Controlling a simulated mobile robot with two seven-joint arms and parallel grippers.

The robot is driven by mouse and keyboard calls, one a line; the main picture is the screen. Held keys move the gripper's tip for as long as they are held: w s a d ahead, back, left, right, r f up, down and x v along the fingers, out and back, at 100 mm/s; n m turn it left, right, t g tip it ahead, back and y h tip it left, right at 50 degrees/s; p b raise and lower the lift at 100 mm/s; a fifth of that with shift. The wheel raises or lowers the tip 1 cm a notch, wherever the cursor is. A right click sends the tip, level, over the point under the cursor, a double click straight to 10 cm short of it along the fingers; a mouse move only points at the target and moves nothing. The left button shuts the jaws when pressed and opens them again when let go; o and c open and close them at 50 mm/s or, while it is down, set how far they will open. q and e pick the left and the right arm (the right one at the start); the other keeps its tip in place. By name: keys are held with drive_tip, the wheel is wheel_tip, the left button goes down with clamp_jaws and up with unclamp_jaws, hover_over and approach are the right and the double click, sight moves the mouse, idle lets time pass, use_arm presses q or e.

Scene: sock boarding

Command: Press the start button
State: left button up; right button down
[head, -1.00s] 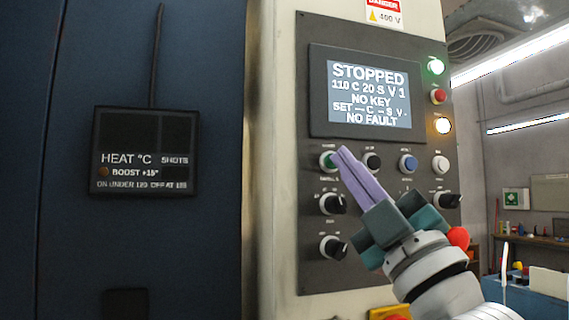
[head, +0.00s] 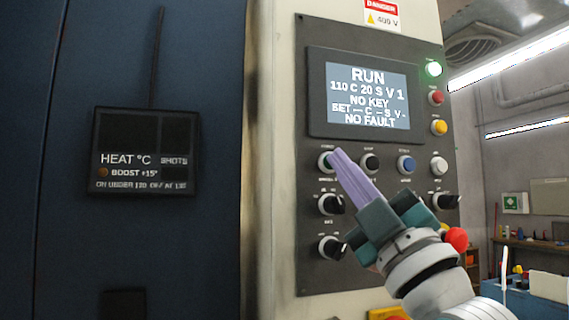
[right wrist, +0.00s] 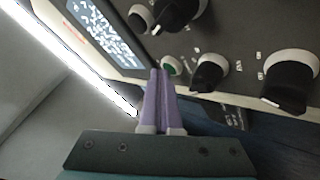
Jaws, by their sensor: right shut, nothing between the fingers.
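The green start button (head: 325,160) sits in a pale ring at the left of the button row on the dark control panel (head: 318,279). It also shows in the right wrist view (right wrist: 174,65). My right gripper (head: 337,153) is shut and empty, its two purple fingers together. Their tips are right beside the green button and partly cover it; I cannot tell whether they touch it. The screen (head: 366,90) reads RUN, 110 C 20 S V 1, NO KEY, NO FAULT. My left gripper is not in view.
Black (head: 370,162), blue (head: 406,164) and white (head: 439,166) buttons continue the row. Black rotary knobs (head: 331,204) sit close below. A green lamp (head: 433,69) is lit above red and yellow ones. A blue cabinet with a HEAT display (head: 146,151) stands at the left.

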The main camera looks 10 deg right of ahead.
drive_tip(key=shift+s+d+p, duration=0.1)
drive_tip(key=shift+s+p, duration=0.55)
drive_tip(key=shift+s, duration=0.2)
drive_tip(key=s+p, duration=0.3)
drive_tip(key=s, duration=0.2)
drive_tip(key=shift+d, duration=0.2)
idle(0.6)
